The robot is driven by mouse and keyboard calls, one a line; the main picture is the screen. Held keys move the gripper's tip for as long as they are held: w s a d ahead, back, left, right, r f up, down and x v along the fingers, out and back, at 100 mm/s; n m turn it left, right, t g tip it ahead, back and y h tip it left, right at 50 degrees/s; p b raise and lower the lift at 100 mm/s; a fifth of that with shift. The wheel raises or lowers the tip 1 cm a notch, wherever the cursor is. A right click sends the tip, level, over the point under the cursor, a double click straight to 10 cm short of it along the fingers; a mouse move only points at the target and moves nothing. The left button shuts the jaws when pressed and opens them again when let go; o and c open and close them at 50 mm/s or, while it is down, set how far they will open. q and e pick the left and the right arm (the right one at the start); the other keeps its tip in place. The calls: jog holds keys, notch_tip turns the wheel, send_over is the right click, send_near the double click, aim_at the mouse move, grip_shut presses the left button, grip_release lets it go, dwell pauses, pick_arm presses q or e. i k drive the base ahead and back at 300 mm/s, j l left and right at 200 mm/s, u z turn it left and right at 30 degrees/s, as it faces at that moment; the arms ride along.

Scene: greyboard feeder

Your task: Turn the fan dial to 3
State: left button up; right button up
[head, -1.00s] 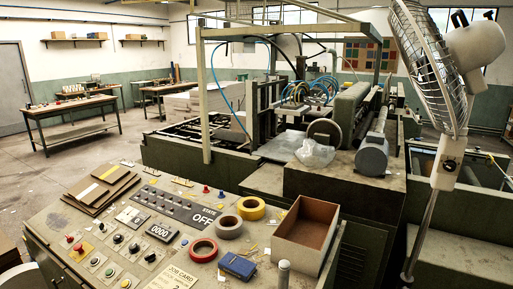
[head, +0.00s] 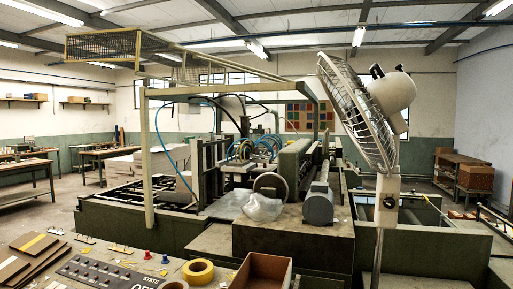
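The fan (head: 356,112) stands at the right of the head view. Its round wire cage is seen nearly edge-on and faces left. A pale motor housing (head: 392,93) sits behind the cage, with small dark parts on top. A dark round knob (head: 389,202) shows on the pale box of the fan's stand, below the cage. I cannot read any numbers on it, so its setting cannot be told. Neither of my grippers is in view.
The large green machine (head: 130,232) stands between the panel and the back wall. Shelving (head: 463,175) stands at the far right.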

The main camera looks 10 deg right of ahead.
aim_at(389, 202)
jog(key=i+l+u, duration=0.15)
jog(key=l, duration=0.45)
jog(key=i+l+u, duration=0.2)
jog(key=l, duration=0.4)
jog(key=l+u, duration=0.15)
jog(key=l, duration=0.45)
